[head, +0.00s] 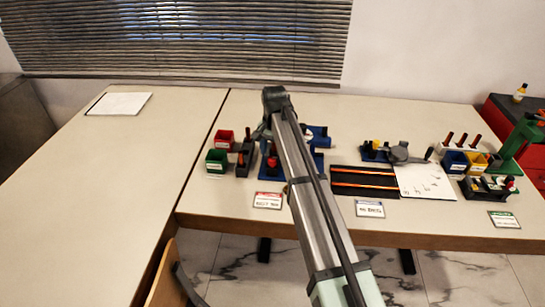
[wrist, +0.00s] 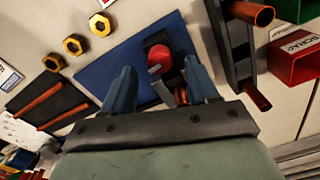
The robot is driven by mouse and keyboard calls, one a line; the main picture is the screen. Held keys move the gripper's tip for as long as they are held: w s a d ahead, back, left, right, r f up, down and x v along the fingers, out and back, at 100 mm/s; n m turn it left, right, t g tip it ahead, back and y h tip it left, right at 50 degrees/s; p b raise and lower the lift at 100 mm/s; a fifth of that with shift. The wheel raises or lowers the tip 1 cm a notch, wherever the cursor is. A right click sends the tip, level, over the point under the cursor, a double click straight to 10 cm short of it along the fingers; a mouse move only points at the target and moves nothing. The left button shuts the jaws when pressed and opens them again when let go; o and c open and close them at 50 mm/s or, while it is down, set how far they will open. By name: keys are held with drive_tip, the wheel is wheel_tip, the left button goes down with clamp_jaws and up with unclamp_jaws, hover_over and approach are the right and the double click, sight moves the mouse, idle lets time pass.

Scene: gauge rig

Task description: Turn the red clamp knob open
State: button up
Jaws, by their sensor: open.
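The red clamp knob (wrist: 158,57) shows in the wrist view over a blue base plate (wrist: 100,77). My gripper (wrist: 149,72) is open, and its two blue-grey fingers point toward the knob, one on each side of it in the picture. I cannot tell whether either finger touches the knob. A grey strip and a small copper-coloured part (wrist: 180,95) show just below the knob, partly between the fingers. In the head view a red part (head: 272,162) on a blue base shows beside my arm, which hides much of the fixture.
Several brass hex nuts (wrist: 73,45) lie left of the plate in the wrist view. A dark rack with copper rods (wrist: 240,45) stands close on the right. Red (head: 224,140) and green (head: 216,160) bins stand left of the fixture. The left table (head: 110,180) is mostly clear.

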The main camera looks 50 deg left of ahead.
sight(272, 158)
drive_tip(key=shift+f, duration=1.6)
drive_tip(key=c, duration=1)
